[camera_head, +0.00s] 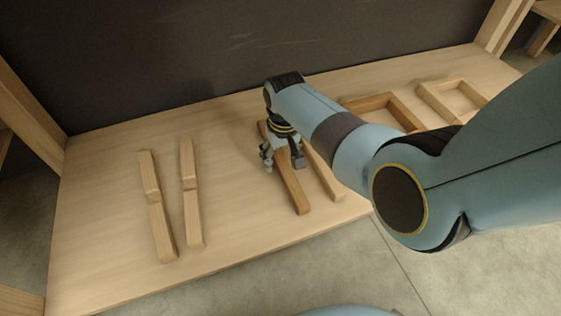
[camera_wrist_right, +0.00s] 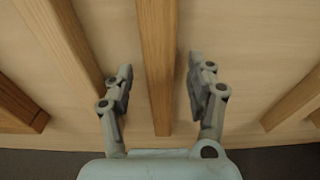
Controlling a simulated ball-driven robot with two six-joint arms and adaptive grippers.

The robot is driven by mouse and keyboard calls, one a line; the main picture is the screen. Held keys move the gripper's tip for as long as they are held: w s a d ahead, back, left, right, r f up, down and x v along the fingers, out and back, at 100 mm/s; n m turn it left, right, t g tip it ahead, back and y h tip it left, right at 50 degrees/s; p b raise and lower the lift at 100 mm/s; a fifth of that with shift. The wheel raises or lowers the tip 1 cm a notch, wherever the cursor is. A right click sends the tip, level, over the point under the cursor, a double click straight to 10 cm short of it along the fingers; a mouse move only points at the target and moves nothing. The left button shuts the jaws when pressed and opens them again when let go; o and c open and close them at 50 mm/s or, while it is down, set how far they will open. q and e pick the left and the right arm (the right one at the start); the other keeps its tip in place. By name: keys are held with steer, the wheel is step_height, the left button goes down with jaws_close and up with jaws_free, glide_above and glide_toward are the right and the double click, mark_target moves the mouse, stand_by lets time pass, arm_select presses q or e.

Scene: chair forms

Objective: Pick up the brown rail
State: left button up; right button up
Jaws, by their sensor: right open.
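The brown rail (camera_head: 293,191) lies on the light wooden table, running from under my right gripper toward the front edge. My right gripper (camera_head: 282,158) is over it, pointing down, with its fingers open. In the right wrist view the rail (camera_wrist_right: 157,100) runs between the two spread fingers (camera_wrist_right: 160,70), with a gap on each side. My left gripper is not in view.
Another rail (camera_head: 326,176) lies close to the right of the brown one. Two pale notched rails (camera_head: 159,222) (camera_head: 190,200) lie to the left. A brown frame (camera_head: 400,113) and a pale frame (camera_head: 436,103) lie at the right. The table's (camera_head: 100,200) left side is bare.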

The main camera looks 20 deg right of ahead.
jaws_close()
stand_by(0.4)
steer(key=shift+r, duration=0.15)
